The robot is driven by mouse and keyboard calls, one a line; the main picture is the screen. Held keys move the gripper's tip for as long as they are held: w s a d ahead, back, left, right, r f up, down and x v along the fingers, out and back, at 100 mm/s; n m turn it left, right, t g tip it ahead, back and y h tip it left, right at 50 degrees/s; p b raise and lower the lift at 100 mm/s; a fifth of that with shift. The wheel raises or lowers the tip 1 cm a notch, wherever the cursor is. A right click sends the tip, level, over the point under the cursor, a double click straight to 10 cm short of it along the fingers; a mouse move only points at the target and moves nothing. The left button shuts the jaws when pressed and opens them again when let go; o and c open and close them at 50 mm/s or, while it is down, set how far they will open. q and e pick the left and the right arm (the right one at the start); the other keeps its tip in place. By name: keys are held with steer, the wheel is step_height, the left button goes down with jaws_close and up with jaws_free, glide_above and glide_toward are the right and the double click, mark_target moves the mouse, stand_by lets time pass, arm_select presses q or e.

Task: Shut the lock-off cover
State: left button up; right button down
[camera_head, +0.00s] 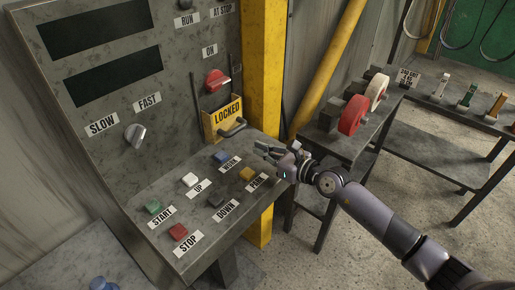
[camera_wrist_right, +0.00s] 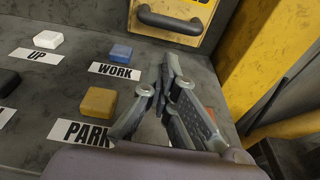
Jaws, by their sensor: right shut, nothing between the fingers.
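The lock-off cover (camera_head: 222,119) is a yellow plate marked LOCKED with a dark bar handle (camera_head: 233,128). It is swung down and tilted out at the foot of the upright panel, leaving the red switch (camera_head: 216,80) above it exposed. In the right wrist view the cover (camera_wrist_right: 200,8) and its handle (camera_wrist_right: 171,20) show at the top, partly cut off. My right gripper (camera_head: 262,149) is shut and empty. It is over the console's right edge, below and right of the cover, apart from the handle. It also shows in the right wrist view (camera_wrist_right: 170,72). My left gripper is out of view.
The yellow PARK button (camera_head: 247,174) and blue WORK button (camera_head: 221,158) lie close to my right gripper, among several other console buttons. A yellow post (camera_head: 263,70) stands just right of the panel. A bench with red and cream wheels (camera_head: 353,115) is farther right.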

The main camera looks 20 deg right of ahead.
mark_target(229, 122)
steer(key=x, duration=0.8)
